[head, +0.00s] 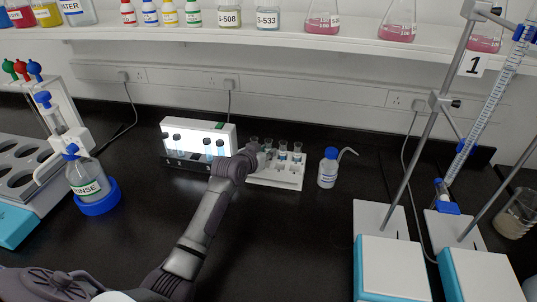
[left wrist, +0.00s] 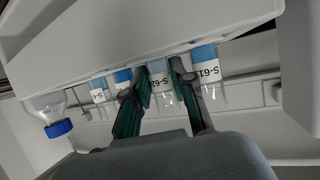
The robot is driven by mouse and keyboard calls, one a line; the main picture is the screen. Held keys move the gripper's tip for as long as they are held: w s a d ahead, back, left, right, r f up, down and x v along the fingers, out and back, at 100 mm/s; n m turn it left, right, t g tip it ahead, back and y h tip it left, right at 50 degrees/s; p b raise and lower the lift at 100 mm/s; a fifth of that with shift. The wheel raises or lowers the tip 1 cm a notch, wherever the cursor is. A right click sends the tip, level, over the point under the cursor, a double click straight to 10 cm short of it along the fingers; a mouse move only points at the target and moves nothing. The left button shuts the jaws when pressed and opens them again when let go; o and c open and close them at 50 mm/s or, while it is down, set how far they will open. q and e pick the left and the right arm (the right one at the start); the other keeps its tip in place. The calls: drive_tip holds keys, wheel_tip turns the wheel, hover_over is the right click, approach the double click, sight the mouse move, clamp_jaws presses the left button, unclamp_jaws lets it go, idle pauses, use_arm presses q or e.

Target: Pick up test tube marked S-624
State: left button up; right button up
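The left wrist view appears upside down. In it, the fingers of my left gripper (left wrist: 160,72) are on either side of a test tube marked "S-62" (left wrist: 163,84), its last digit covered by a finger. I cannot tell whether the pads touch the glass. A tube reading "S-61" with an unclear last digit (left wrist: 206,72) stands beside it, and others stand on the other side. They stand in the white rack (left wrist: 120,50), also seen in the head view (head: 285,183). There, my left wrist hides the fingers and the rack's left end. My right gripper is in neither view.
A lit rack (head: 222,129) with more tubes stands left of my wrist. A wash bottle (head: 328,168) stands just right of the white rack. A shelf (head: 260,36) overhangs the back.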

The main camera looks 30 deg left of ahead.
use_arm(q)
clamp_jaws()
